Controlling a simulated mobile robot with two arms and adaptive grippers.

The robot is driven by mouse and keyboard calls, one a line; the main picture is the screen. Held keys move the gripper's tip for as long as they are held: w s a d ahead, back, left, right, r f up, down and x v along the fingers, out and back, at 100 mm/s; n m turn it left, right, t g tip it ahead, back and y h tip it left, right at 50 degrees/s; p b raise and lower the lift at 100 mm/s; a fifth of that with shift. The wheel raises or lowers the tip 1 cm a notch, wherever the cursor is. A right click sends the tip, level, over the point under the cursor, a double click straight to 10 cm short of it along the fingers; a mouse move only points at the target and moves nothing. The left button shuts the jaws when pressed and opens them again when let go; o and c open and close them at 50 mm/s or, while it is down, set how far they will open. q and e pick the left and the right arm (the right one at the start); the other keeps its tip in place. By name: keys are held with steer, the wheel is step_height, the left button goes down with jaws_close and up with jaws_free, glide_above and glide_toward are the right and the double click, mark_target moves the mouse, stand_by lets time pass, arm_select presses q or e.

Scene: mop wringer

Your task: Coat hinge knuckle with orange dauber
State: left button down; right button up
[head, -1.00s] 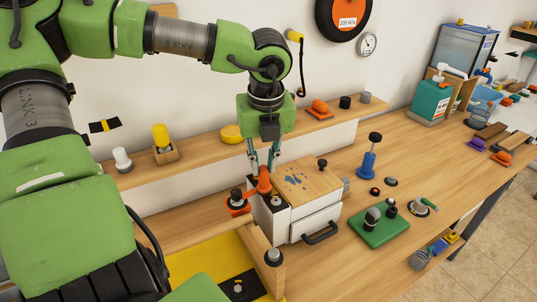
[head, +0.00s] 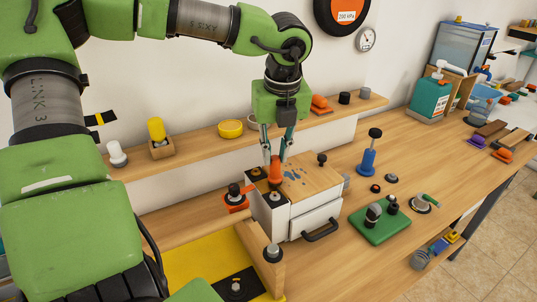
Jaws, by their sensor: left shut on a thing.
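The orange dauber (head: 275,173) is upright between the fingers of my left gripper (head: 276,160), which is shut on it. The dauber's lower end is at the near left edge of a white box (head: 312,216) with a wooden top. That end is over or touching a dark strip with a small metal piece (head: 275,196), possibly the hinge knuckle; I cannot tell contact. My right gripper is not in view.
An orange holder with a black knob (head: 235,195) stands left of the box. A green base (head: 380,224) with dark fittings and a blue post (head: 367,160) stand to the right. A shelf (head: 205,148) runs behind.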

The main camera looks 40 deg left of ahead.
mark_target(277, 158)
arm_select(q)
steer(key=shift+w+d, duration=0.1)
steer(key=shift+w, duration=0.05)
steer(key=shift+r+p, duration=0.35)
steer(key=shift+r, duration=0.3)
steer(key=shift+r+p, duration=1.15)
steer(key=shift+r, duration=1.75)
steer(key=shift+f, duration=0.25)
step_height(277, 158, down, 5)
steer(key=b, duration=0.5)
steer(key=shift+w+f, duration=0.1)
steer(key=shift+f, duration=0.1)
steer(key=shift+f+b, duration=0.65)
steer(key=shift+b, duration=0.4)
